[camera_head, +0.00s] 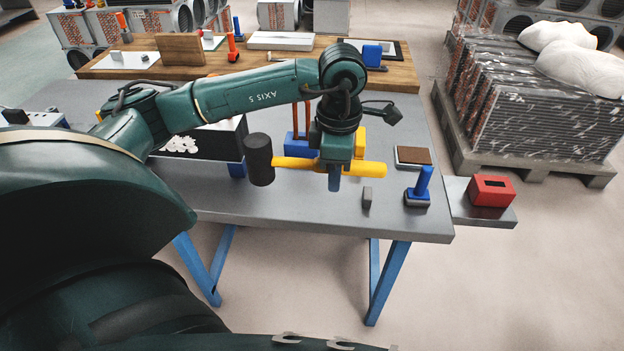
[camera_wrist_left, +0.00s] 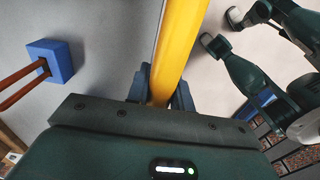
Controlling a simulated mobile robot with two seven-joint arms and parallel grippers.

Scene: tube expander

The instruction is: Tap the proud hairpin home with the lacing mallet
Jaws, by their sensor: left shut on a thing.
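My left gripper (camera_head: 334,180) is shut on the yellow handle of the lacing mallet (camera_head: 365,169) and holds it above the front of the grey table. The mallet's black cylindrical head (camera_head: 258,160) is left of the gripper. In the left wrist view the yellow handle (camera_wrist_left: 181,40) runs up between the fingers. Copper-coloured rods (camera_head: 302,118), which may be the hairpin, stand in a blue block (camera_head: 297,146) behind the mallet; the block also shows in the left wrist view (camera_wrist_left: 58,62). I cannot tell how far they stand proud. My right gripper is not seen.
A dark box with white bits (camera_head: 182,146) stands left, partly behind my arm. A small grey block (camera_head: 367,198), a blue-handled tool (camera_head: 420,187) and a brown-topped plate (camera_head: 413,156) are at right. A red box (camera_head: 491,191) sits on a side shelf. A wooden board (camera_head: 405,75) lies behind.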

